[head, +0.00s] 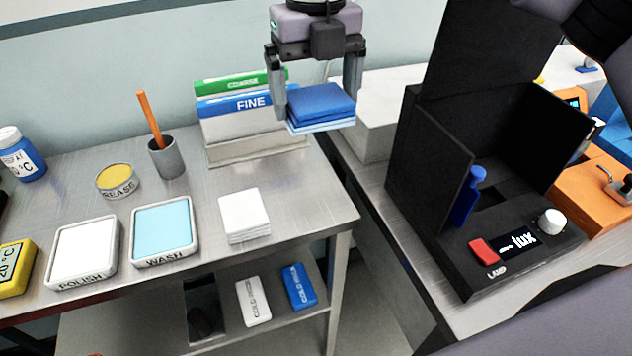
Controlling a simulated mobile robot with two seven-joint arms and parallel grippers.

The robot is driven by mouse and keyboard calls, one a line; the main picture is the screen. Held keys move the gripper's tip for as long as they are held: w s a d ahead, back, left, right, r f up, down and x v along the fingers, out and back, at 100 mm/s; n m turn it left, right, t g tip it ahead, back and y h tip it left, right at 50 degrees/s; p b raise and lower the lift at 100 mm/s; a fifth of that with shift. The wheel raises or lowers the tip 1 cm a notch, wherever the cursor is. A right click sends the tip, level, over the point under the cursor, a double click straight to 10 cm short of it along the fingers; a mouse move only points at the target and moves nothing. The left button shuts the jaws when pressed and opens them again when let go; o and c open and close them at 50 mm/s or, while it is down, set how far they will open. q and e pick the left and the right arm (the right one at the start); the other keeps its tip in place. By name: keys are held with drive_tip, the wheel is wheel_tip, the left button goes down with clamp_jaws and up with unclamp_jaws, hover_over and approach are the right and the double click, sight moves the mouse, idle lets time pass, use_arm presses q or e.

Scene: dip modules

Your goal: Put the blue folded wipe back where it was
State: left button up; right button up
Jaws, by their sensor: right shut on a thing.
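The blue folded wipe (321,104) is a square folded stack, darker blue on top with lighter layers below. My right gripper (318,96) points down from the top of the head view and is shut on the wipe, with one finger at each side. The wipe is held in the air in front of the FINE and COARSE holder, near the table's right edge. A white folded wipe stack (244,215) lies on the metal table (290,185), below and left of the held wipe. My left gripper is not in view.
WASH tray (164,229) and POLISH tray (83,252) stand left of the white stack. Behind are a grease tin (117,181), a grey cup (166,158) and the FINE holder (245,122). A black lux box (480,190) stands right, across a gap. Bare metal surrounds the white stack.

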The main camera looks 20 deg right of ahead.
sight(316, 200)
wheel_tip(316, 200, down, 17)
drive_tip(key=shift+r+p, duration=0.1)
drive_tip(key=shift+p, duration=0.85)
drive_tip(key=shift+f, duration=0.2)
drive_tip(key=shift+f, duration=0.15)
drive_tip(key=o, duration=0.7)
drive_tip(key=shift+r, duration=0.2)
wheel_tip(316, 200, up, 12)
drive_tip(key=shift+r+b, duration=0.1)
drive_tip(key=shift+b, duration=0.65)
